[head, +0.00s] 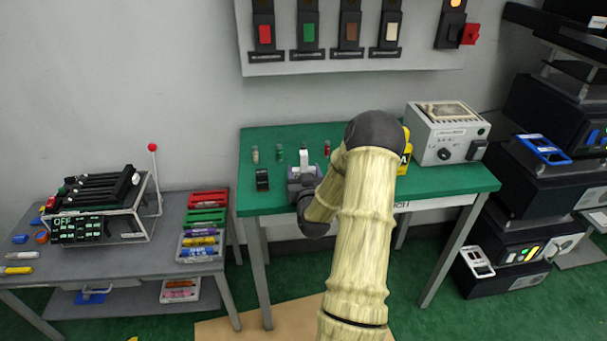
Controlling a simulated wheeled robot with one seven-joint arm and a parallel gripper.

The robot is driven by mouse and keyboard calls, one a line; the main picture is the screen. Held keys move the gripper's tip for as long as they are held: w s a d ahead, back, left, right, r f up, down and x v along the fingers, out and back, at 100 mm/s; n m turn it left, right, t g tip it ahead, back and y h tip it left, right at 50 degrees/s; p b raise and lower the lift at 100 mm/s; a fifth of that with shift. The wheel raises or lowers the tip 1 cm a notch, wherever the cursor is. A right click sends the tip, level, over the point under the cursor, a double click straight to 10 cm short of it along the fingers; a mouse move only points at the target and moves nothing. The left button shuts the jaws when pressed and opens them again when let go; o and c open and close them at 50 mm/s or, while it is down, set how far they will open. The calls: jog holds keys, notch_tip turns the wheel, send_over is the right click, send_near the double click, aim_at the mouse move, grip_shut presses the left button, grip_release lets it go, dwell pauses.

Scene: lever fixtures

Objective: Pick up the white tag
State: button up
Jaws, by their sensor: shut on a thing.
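The white tag (304,156) shows as a small upright white piece at the tip of my gripper (304,168), over the green-topped table (450,182). My gripper is shut on it. The tag's lower part is hidden by the gripper, so I cannot tell whether it touches the table. A pale small piece (255,154) and a green one (279,153) stand to the left of it. A red one (327,148) stands to the right, partly hidden by my arm.
A black item (262,180) lies just left of my gripper. A yellow object (406,150) and a grey box with a dial (446,133) stand to the right. A wall panel (428,48) with coloured lever fixtures hangs above. A grey side table (160,252) holds a switch rack and markers.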

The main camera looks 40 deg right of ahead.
aim_at(302, 153)
jog(key=shift+w+a+r, duration=0.15)
jog(key=shift+r, duration=0.1)
notch_tip(302, 153, up, 9)
jog(key=shift+r, duration=0.3)
jog(key=shift+f, duration=0.1)
dwell(0.5)
